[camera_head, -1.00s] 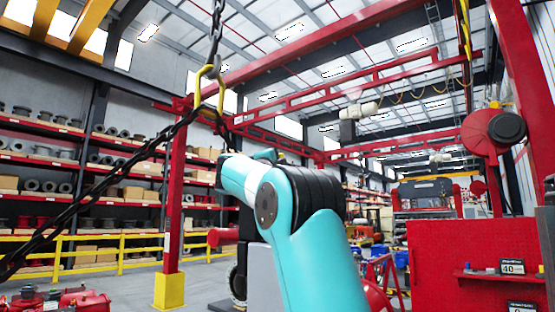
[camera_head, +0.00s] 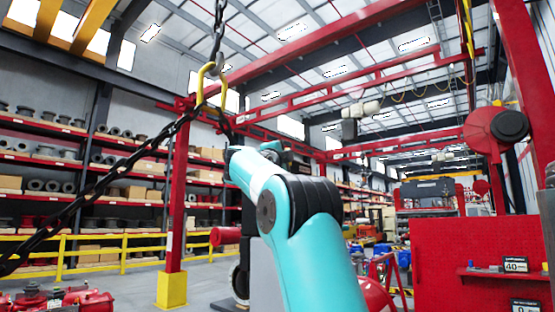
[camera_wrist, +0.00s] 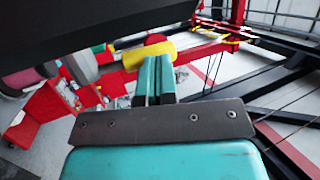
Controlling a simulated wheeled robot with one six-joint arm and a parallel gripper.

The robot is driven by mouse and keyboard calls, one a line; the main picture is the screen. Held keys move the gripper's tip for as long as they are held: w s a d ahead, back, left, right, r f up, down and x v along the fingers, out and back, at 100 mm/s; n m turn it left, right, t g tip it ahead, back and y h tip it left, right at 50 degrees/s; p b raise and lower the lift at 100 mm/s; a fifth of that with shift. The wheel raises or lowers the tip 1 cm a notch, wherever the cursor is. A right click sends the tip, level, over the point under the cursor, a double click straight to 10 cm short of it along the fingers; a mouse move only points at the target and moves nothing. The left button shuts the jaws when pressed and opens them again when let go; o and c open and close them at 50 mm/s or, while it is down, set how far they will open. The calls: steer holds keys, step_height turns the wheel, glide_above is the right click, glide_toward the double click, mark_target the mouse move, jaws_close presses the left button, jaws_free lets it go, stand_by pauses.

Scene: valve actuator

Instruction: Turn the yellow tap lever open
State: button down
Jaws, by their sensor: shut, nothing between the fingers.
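A thick yellow bar (camera_wrist: 147,54) shows just past my fingertips in the wrist view. It may be the tap lever, but I cannot be sure. My gripper (camera_wrist: 154,64) has its two teal fingers side by side, shut and empty. The fingertips overlap the bar in the picture; I cannot tell whether they touch it. In the camera_head view my own teal arm hides the gripper, and I cannot make out the lever there.
A dark chain (camera_head: 120,170) hangs across the left from a yellow hook (camera_head: 208,80). A red post (camera_head: 177,200) stands behind it. Red machinery (camera_head: 62,299) is at lower left, and a red panel (camera_head: 465,245) with a small shelf is at right.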

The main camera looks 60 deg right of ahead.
steer(key=s+a+f+b, duration=0.1)
steer(key=s+a+b, duration=0.1)
steer(key=a+b, duration=0.5)
steer(key=a, duration=0.6)
steer(key=shift+a+f, duration=0.2)
steer(key=shift+a, duration=0.15)
